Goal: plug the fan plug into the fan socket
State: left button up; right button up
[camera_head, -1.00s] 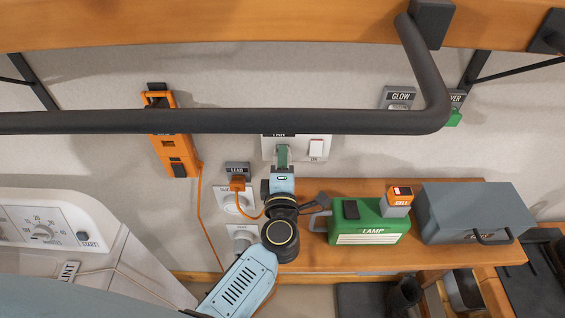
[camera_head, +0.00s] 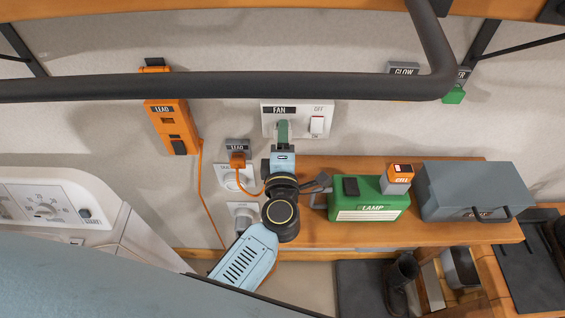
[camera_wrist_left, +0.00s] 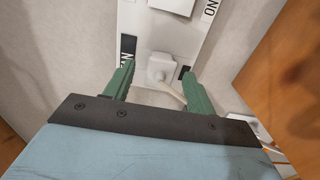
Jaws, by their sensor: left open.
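The fan socket panel (camera_head: 297,111) is a white plate on the wall, labelled FAN, with a rocker switch at its right; the panel also shows in the left wrist view (camera_wrist_left: 178,38). My left gripper (camera_head: 282,124) is in front of the panel's left part, below the FAN label. In the left wrist view its green fingers (camera_wrist_left: 158,70) are open, one on each side of the pale fan plug (camera_wrist_left: 160,68). The plug is at the panel face, with its pale cord trailing down to the right. I cannot tell how deep it sits. My right gripper is not in view.
A dark bar (camera_head: 200,87) crosses in front of the wall. An orange LEAD unit (camera_head: 172,118) hangs left, its orange plug (camera_head: 237,160) in a lower socket. A green lamp box (camera_head: 368,205) and a grey case (camera_head: 465,187) stand on the wooden shelf at right.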

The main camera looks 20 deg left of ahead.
pick_arm(q)
jog(key=b+v, duration=0.2)
jog(key=v, duration=0.9)
jog(key=shift+s, duration=0.4)
jog(key=shift+d+r, duration=0.1)
